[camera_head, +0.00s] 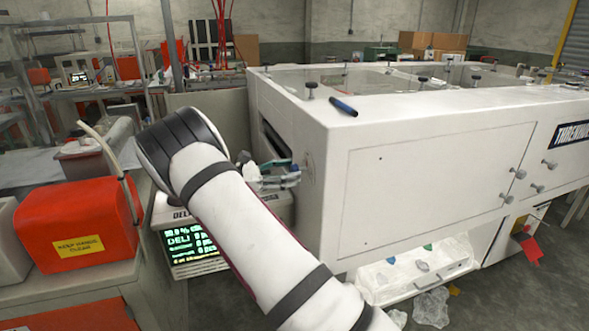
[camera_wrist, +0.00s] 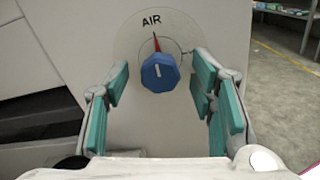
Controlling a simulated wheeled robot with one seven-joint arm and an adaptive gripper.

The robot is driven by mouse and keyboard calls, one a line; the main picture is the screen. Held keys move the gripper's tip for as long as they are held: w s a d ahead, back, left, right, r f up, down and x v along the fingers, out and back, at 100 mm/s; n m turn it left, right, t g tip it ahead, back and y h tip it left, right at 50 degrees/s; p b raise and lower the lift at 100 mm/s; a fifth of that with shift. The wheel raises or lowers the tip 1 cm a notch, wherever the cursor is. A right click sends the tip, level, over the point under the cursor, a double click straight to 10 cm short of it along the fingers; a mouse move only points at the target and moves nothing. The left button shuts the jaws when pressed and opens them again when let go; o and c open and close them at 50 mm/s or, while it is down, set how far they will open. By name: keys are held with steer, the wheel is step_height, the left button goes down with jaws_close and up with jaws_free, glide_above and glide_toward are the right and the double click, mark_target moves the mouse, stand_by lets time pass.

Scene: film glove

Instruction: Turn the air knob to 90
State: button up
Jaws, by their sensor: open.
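The air knob (camera_wrist: 158,72) is a blue, faceted knob with a white mark on its face, in the wrist view. It sits on a round plate lettered AIR (camera_wrist: 151,21), with a red pointer (camera_wrist: 156,44) aimed up toward the letters. My gripper (camera_wrist: 160,92) is open, with teal finger pads to the left and right of the knob. The pads look apart from the knob, with a gap on each side. In the head view my gripper (camera_head: 293,175) is beside the white machine's left end face, and the knob is hidden there.
The large white machine (camera_head: 430,180) fills the right. A dark slot (camera_wrist: 40,110) lies left of the knob. A green-lettered display (camera_head: 190,240) and a red box (camera_head: 75,222) stand left of my arm. A blue marker (camera_head: 343,106) lies on the machine's top edge.

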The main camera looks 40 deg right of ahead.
steer(key=shift+x, duration=1.1)
steer(key=c, duration=1.2)
